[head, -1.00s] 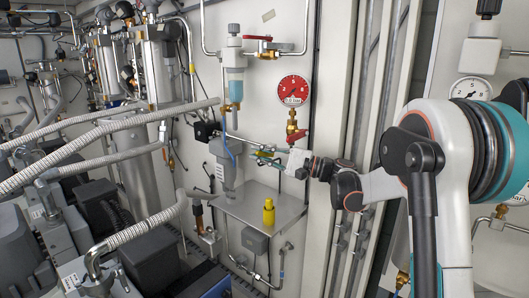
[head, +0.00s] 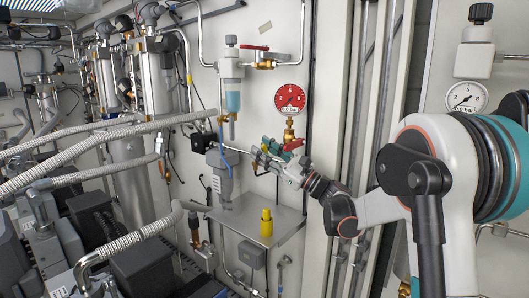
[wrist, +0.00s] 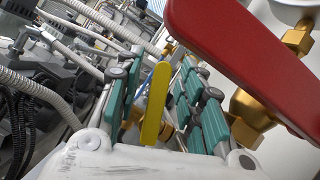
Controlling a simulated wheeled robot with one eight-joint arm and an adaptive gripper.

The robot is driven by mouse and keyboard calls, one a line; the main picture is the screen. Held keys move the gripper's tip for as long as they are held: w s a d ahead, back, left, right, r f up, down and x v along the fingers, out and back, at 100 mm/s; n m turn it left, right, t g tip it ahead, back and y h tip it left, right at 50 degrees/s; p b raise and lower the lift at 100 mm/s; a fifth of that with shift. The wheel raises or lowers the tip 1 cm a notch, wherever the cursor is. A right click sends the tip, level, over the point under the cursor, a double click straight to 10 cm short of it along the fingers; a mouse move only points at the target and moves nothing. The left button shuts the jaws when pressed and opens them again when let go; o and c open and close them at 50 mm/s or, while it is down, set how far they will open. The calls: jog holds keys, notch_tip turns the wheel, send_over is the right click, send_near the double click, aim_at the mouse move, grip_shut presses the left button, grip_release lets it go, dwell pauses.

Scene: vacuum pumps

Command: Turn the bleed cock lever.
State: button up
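A slim yellow lever (wrist: 155,103) stands in the middle of the wrist view, between the teal-padded fingers of my gripper (wrist: 158,110). A gap shows on its right, so the fingers look open around it. In the head view my gripper (head: 266,154) is at the wall, just left below the pressure gauge, and mostly hides the yellow lever. A red lever (wrist: 240,65) crosses the wrist view at upper right, very near the camera. It also shows in the head view (head: 294,144), under the gauge. No label shows which lever is the bleed cock's.
A pressure gauge (head: 290,99) sits above the red lever. Another red-handled valve (head: 265,55) is higher up. A metal shelf (head: 285,225) with a yellow bottle (head: 266,224) lies below my gripper. Ribbed hoses (head: 100,145) and pumps fill the left.

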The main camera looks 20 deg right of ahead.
jog(key=shift+s+d+f, duration=0.1)
jog(key=shift+s+d, duration=0.05)
jog(key=shift+b+v, duration=0.3)
jog(key=shift+v, duration=0.45)
jog(key=b+v, duration=0.2)
jog(key=v, duration=0.4)
dwell(0.6)
